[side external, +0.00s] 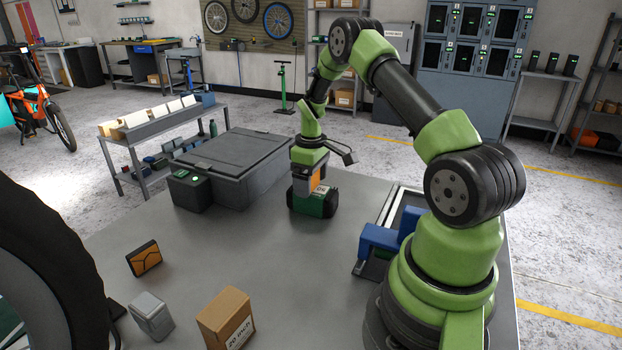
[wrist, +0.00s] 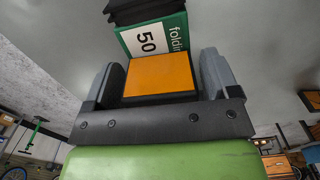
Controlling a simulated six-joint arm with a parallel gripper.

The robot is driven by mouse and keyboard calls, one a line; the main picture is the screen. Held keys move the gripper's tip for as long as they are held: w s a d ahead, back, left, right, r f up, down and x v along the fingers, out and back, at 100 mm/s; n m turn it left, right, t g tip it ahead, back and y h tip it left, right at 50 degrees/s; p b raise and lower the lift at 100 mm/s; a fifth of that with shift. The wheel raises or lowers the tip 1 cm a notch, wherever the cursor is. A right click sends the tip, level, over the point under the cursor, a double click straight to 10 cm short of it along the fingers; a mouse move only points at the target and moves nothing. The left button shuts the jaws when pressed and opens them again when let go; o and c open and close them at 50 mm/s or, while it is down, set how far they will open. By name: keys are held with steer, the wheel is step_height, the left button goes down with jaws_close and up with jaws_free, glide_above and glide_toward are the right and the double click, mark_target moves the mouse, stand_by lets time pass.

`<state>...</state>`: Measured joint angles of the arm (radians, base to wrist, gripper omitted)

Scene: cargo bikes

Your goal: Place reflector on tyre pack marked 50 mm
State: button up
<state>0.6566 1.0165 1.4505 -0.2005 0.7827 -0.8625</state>
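The reflector, an orange block with dark sides, sits between the fingers of my gripper (side external: 312,178) in the side view. The green and black tyre pack (side external: 313,202) stands upright on the grey table just below. In the wrist view the pack (wrist: 180,36) shows a white label reading 50 and part of "folding". The reflector is right over or against the pack; I cannot tell whether they touch.
A dark grey lidded case (side external: 235,160) is left of the pack. A blue-blocked fixture (side external: 378,240) is right, near my base. An orange-black block (side external: 144,258), a grey block (side external: 151,315) and a "20 inch" carton (side external: 227,318) stand in front. The table's middle is clear.

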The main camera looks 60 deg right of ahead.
steer(key=shift+o, duration=0.3)
steer(key=shift+r, duration=0.15)
step_height(320, 180, up, 12)
steer(key=shift+a+r, duration=0.1)
steer(key=s+a+r+m+t, duration=0.1)
steer(key=a+r+t, duration=0.1)
steer(key=a+r, duration=0.75)
steer(key=s+a+r+m+t+y, duration=0.1)
steer(key=s+a+t, duration=0.1)
steer(key=s+a, duration=0.5)
steer(key=s+a+r+m+t+y, duration=0.1)
steer(key=s+a+r+m+t, duration=0.1)
steer(key=s+a, duration=0.5)
steer(key=shift+s+a+r+t, duration=0.3)
steer(key=shift+a+t, duration=0.3)
steer(key=shift+a, duration=0.45)
